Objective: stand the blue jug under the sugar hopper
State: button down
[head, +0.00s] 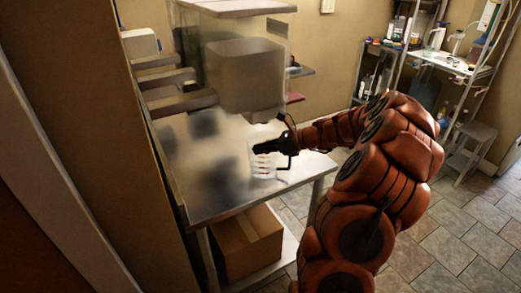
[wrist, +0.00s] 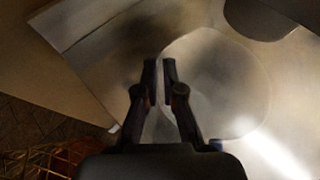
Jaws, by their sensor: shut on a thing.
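A pale, see-through jug (head: 262,168) with reddish marks on its side is at the right part of the steel table. It looks clear rather than blue. My gripper (head: 268,147) is at its top, shut on it. In the wrist view my fingers (wrist: 160,68) are close together at the left edge of the jug's wide round outline (wrist: 225,85). Whether they hold its rim or handle is hard to tell. The sugar hopper (head: 240,75), a large cloudy bin, hangs above the table, behind and above the jug. Whether the jug touches the table is unclear.
The steel table (head: 185,175) has blurred dark reflections and open bare surface left of the jug. A cardboard box (head: 245,243) sits on the shelf below. Wall shelves or brackets (head: 180,100) jut out at the left. A rack (head: 440,60) and a step stool (head: 470,148) stand at the back right.

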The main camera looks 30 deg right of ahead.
jog(key=c, duration=1.3)
grip_release()
jog(key=b+v, duration=0.2)
jog(key=v, duration=1)
